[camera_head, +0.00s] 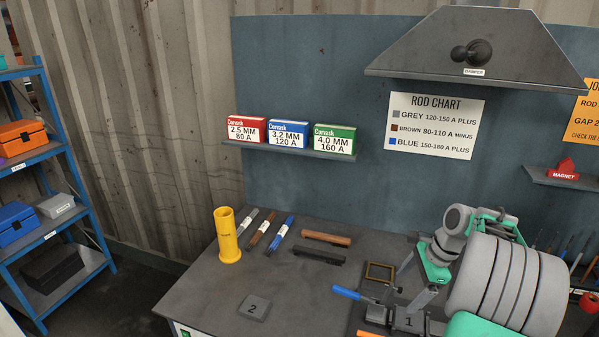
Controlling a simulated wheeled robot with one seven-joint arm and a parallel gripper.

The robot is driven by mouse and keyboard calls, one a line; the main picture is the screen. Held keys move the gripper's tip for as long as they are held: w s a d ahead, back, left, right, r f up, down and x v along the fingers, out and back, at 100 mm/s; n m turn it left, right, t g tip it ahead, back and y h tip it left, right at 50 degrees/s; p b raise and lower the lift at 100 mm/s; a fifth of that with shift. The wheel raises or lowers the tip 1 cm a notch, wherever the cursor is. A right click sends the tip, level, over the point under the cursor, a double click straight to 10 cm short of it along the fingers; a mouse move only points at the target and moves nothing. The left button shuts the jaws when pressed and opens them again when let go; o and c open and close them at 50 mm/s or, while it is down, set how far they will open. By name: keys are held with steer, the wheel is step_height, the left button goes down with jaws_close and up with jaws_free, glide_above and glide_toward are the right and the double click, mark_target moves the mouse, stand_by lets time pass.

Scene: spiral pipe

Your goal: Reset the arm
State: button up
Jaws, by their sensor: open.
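My arm comes in from the lower right, grey with green parts. My gripper (410,281) hangs at its end over the right part of the dark workbench (215,285). Its two grey fingers are spread apart with nothing seen between them. Below and beside the fingers are a blue-handled tool (347,293) and a block marked 1 (408,321). I cannot tell whether the fingers touch them. My arm hides the bench's right part.
A yellow cylinder (227,237) stands near grey, brown and blue rods (279,232). A brown bar (326,238), a dark bar (319,255), a small frame (380,272) and plate 2 (254,307) lie on the bench. A hood (475,50) overhangs the back.

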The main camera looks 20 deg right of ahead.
steer(key=a+r+n+h, duration=0.1)
steer(key=a+r+n, duration=0.35)
steer(key=a, duration=0.55)
steer(key=a+r+n+h, duration=0.1)
steer(key=a+r+n, duration=0.4)
steer(key=a, duration=0.4)
steer(key=s+a+f+n+t+h, duration=0.1)
steer(key=s+a+n+t, duration=0.1)
steer(key=s+a+n, duration=0.8)
steer(key=shift+s+n+b, duration=0.15)
steer(key=shift+n+b, duration=0.25)
steer(key=shift+n, duration=0.45)
steer(key=shift+d, duration=0.1)
